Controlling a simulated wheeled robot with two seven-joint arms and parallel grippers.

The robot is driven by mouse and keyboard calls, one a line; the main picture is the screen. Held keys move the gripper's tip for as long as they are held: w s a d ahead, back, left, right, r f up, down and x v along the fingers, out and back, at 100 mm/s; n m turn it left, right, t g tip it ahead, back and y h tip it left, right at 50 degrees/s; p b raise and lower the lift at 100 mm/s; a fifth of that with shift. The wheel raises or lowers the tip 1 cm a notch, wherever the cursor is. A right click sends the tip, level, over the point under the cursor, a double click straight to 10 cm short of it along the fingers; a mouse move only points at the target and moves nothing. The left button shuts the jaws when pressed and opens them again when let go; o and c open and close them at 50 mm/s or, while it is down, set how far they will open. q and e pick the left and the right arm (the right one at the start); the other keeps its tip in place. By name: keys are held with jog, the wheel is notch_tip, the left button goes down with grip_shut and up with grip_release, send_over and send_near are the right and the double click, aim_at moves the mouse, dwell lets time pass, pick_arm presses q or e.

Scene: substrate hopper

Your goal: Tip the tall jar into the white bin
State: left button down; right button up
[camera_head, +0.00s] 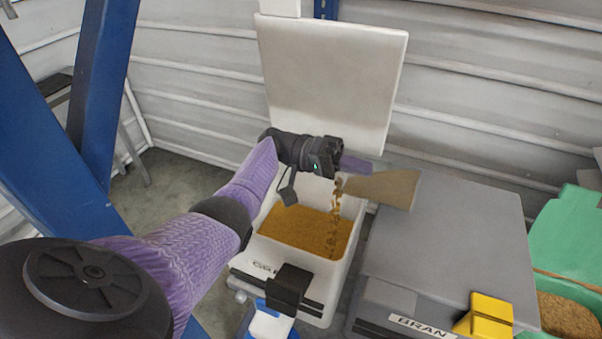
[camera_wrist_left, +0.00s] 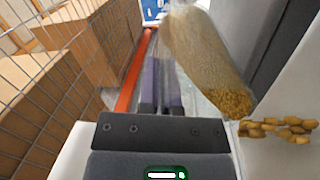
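The tall jar (camera_head: 392,189) is clear with tan granules inside. It lies tilted, its mouth to the left over the white bin (camera_head: 341,265), and a stream of granules (camera_head: 336,222) falls from it. The bin is open and holds a golden-brown bed of grains. My left gripper (camera_head: 357,165) is above the bin's back right, shut on the jar. In the left wrist view the jar (camera_wrist_left: 207,55) leans beside the gripper's purple fingers (camera_wrist_left: 161,85), with granules leaving its lower end. The contact is partly hidden. My right gripper is not in view.
The bin's white lid (camera_head: 330,75) stands upright behind it. A closed grey-lidded bin marked BRAN (camera_head: 450,235) is close on the right, with a yellow latch (camera_head: 485,316). A green bin (camera_head: 575,240) is farther right. Blue posts (camera_head: 95,90) stand left.

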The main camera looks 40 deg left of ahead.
pick_arm(q)
jog(key=h+b, duration=0.1)
jog(key=a+h+b, duration=0.1)
jog(key=b, duration=0.1)
jog(key=shift+s+a+f+t, duration=0.15)
jog(key=shift+a+f+t, duration=0.1)
jog(key=shift+f+t, duration=0.05)
jog(key=shift+a+r+h+b, duration=0.3)
jog(key=shift+h+b, duration=0.05)
jog(key=shift+h, duration=0.25)
jog(key=shift+s, duration=0.1)
